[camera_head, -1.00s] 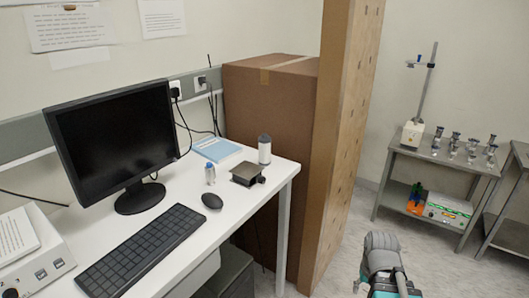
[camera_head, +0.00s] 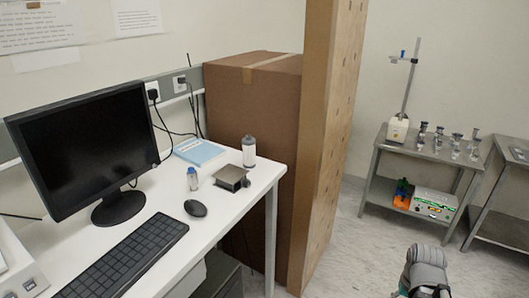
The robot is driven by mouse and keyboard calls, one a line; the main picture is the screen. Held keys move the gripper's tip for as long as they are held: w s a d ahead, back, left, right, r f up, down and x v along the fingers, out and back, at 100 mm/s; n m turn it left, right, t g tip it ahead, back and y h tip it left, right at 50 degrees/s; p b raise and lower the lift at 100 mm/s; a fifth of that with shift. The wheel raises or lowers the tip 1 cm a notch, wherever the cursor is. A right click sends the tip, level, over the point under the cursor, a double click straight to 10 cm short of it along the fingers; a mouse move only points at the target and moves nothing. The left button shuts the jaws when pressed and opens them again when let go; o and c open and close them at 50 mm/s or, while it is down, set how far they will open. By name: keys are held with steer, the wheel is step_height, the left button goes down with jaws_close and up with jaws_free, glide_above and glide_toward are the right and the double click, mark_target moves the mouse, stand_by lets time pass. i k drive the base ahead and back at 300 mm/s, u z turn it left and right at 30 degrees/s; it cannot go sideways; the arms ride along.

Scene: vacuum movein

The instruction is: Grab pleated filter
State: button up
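On the white desk (camera_head: 205,238), a white upright cylinder with a grey top (camera_head: 249,152) stands near the far right corner. It may be the pleated filter, but pleats are too small to tell. A small clear bottle with a blue cap (camera_head: 192,180) stands to its left, and a dark flat box with a metallic top (camera_head: 231,178) lies between them. Part of my arm, grey and teal, shows at the bottom right, over the floor and apart from the desk. My gripper's fingers are not in view.
A monitor (camera_head: 83,145), keyboard (camera_head: 122,259), mouse (camera_head: 195,208) and blue booklet (camera_head: 198,152) are on the desk. A tall cardboard box (camera_head: 253,125) and panel (camera_head: 328,140) stand behind its right end. A metal shelf table (camera_head: 428,156) stands at right. Floor between is clear.

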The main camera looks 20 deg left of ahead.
mark_target(249, 142)
steer(key=z, duration=0.6)
steer(key=k, duration=1.1)
steer(key=u, duration=1)
steer(key=i, duration=0.7)
steer(key=u, duration=0.05)
